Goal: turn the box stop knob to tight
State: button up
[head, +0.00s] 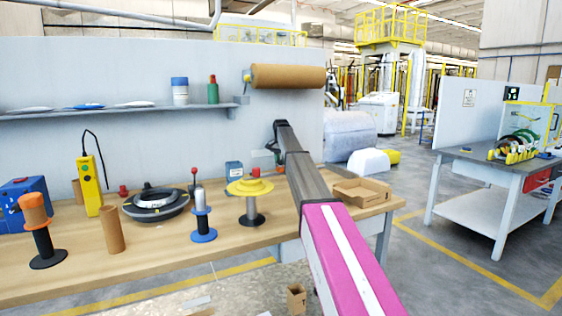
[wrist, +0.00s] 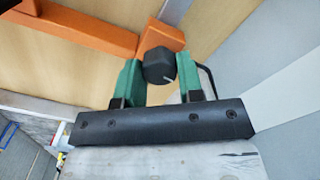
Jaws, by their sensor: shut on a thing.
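The knob (wrist: 158,66) is black and faceted, with a short white line on its face, in the wrist view. It sits against an orange block (wrist: 162,36) beside a long orange bar (wrist: 85,30). My gripper (wrist: 158,76) has green fingers, one on each side of the knob, shut on it. The white line points towards the lower right; I see no marking that tells tight from loose. In the head view my gripper (head: 275,146) is small, at the back of the workbench (head: 150,262), and the knob cannot be made out there.
An open cardboard tray (head: 361,193) lies on the bench right of my arm. A yellow-topped spool (head: 250,188), a blue-based spool (head: 203,225) and a black ring-shaped coil (head: 156,205) stand to the left. A shelf (head: 120,110) and cardboard roll (head: 288,77) are above.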

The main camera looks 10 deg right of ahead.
jog(key=m, duration=0.6)
jog(key=shift+w+r+m, duration=0.1)
jog(key=shift+m, duration=0.2)
jog(key=m, duration=0.5)
jog(key=shift+m, duration=0.3)
jog(key=o, duration=0.9)
jog(key=shift+o, duration=0.2)
notch_tip(320, 180, up, 11)
